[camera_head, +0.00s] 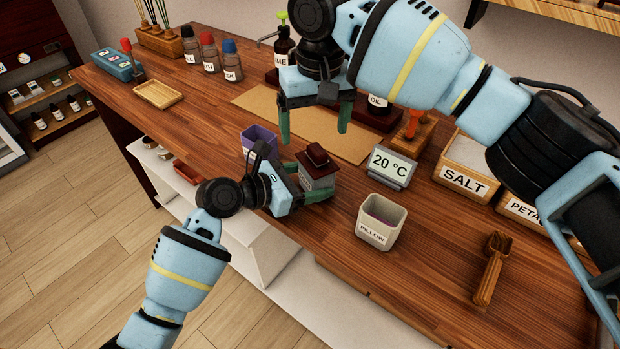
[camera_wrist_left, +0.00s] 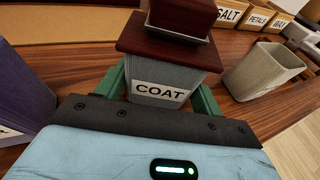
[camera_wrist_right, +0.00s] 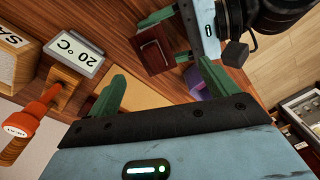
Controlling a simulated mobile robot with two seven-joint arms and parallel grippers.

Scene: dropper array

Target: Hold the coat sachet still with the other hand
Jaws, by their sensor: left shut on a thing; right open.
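The coat sachet (camera_head: 317,178) is a grey container labelled COAT, with a dark red-brown lid and a smaller block on top. It stands upright on the wooden counter. In the left wrist view the sachet (camera_wrist_left: 160,92) sits between green fingers, its label facing my wrist. My left gripper (camera_head: 304,180) is shut on its sides. My right gripper (camera_head: 315,126) is open and empty, pointing down above and behind the sachet. In the right wrist view the sachet's dark lid (camera_wrist_right: 153,50) lies beyond my open right fingers.
A pale PILLOW container (camera_head: 381,222) stands right of the sachet, and a purple container (camera_head: 258,139) stands left. A 20 °C display (camera_head: 390,167), a SALT box (camera_head: 465,178) and a wooden scoop (camera_head: 492,268) lie farther right. A brown mat (camera_head: 262,102) is behind.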

